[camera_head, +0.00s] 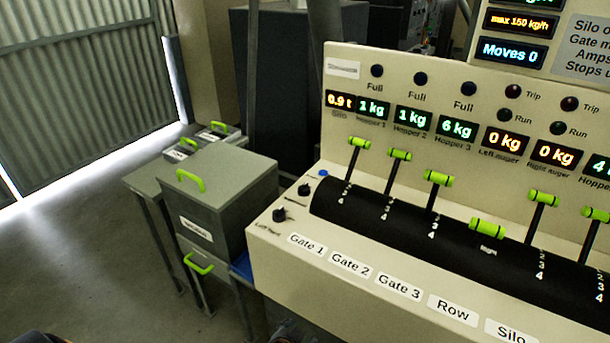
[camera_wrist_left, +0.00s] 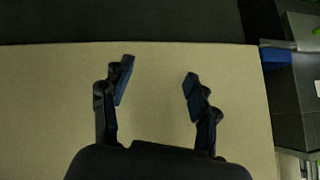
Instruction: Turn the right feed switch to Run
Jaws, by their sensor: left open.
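Two black rotary knobs sit on the left end of the beige console (camera_head: 330,288) in the head view. The front knob (camera_head: 279,215) has a label that seems to read Left feed. The label of the knob behind it (camera_head: 304,190) is too small to read, so I cannot tell whether it is the right feed switch. Both knob settings are unclear. My left gripper (camera_wrist_left: 158,80) is open and empty in the left wrist view, its fingers apart before a plain beige surface. In the head view only a dark bit of it shows at the bottom edge. My right gripper is out of view.
A blue button (camera_head: 323,173) is behind the knobs. Green-handled levers (camera_head: 438,178) stand along the black drum to the right. Lit displays (camera_head: 411,118) line the back panel. Grey cabinets (camera_head: 222,190) with green handles stand left of the console. Open floor (camera_head: 80,265) lies further left.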

